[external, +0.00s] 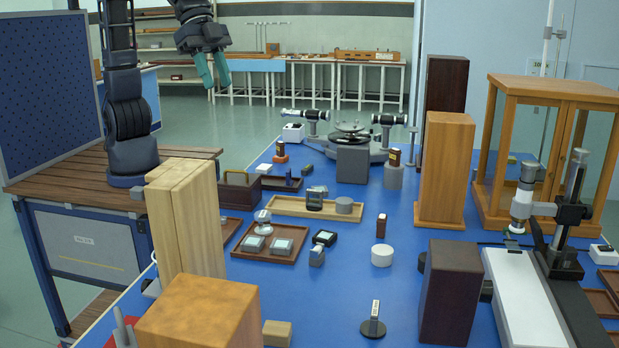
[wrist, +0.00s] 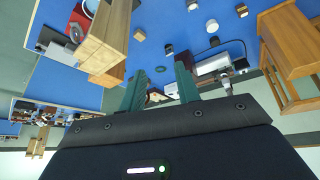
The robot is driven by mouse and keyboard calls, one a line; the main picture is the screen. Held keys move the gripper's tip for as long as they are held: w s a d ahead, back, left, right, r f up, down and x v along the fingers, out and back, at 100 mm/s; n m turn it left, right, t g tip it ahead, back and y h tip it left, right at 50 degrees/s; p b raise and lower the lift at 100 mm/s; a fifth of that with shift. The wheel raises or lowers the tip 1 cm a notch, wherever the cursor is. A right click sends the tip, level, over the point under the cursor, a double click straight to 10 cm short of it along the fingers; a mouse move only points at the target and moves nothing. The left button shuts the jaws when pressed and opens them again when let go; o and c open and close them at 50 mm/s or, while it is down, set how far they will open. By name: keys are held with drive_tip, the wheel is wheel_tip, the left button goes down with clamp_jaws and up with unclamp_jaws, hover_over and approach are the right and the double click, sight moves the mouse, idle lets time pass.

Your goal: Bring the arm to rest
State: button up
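My gripper (external: 215,78) is up in the air at the upper left of the external view, on the end of my dark arm. Its two teal fingers point down and stand apart with nothing between them. It is left of and well above the blue bench top (external: 345,275) and touches nothing. In the wrist view my gripper (wrist: 159,78) shows the same two fingers spread with a clear gap. The view between and beyond them is tilted and shows the blue bench and wooden blocks from above.
A tall pale wood block (external: 187,220) stands at the bench's left edge. A brown block (external: 445,170), a dark block (external: 450,292) and a glass-sided wooden case (external: 505,135) stand right. A spectrometer (external: 352,155) is at the back. Open floor (external: 240,125) lies behind.

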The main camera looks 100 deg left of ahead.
drive_tip(key=s+a+r+n, duration=0.15)
drive_tip(key=s+a, duration=0.25)
drive_tip(key=a, duration=0.8)
drive_tip(key=s+a+f+n+y, duration=0.2)
drive_tip(key=s+a+f+n, duration=0.1)
drive_tip(key=s+a, duration=1.7)
drive_tip(key=shift+y, duration=0.4)
